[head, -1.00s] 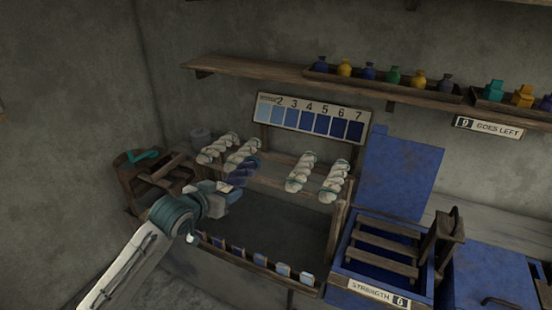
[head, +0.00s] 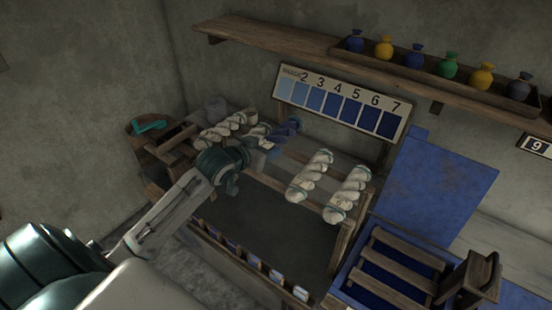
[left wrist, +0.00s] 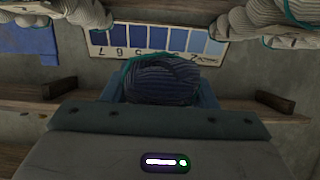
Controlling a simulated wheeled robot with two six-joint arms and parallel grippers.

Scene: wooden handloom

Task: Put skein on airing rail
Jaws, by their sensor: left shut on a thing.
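My left gripper (head: 262,142) is shut on a dark blue skein (head: 286,127), which sticks out beyond its jaws. In the left wrist view the blue skein (left wrist: 162,84) sits between the two fingers, with a teal tie on it. The wooden airing rail (head: 277,187) carries white twisted skeins. Two of them (head: 311,175) lie across its right half, and others (head: 226,130) lie at its left end. The held skein is over the rail's back left part, beside the left white skeins. Whether it touches the rail is hidden by my gripper. My right gripper is not in view.
A numbered blue shade card (head: 340,103) stands behind the rail. A shelf (head: 270,36) with coloured bottles runs above. A blue vat with wooden slats (head: 404,258) stands at the right. The rail's middle gap is free.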

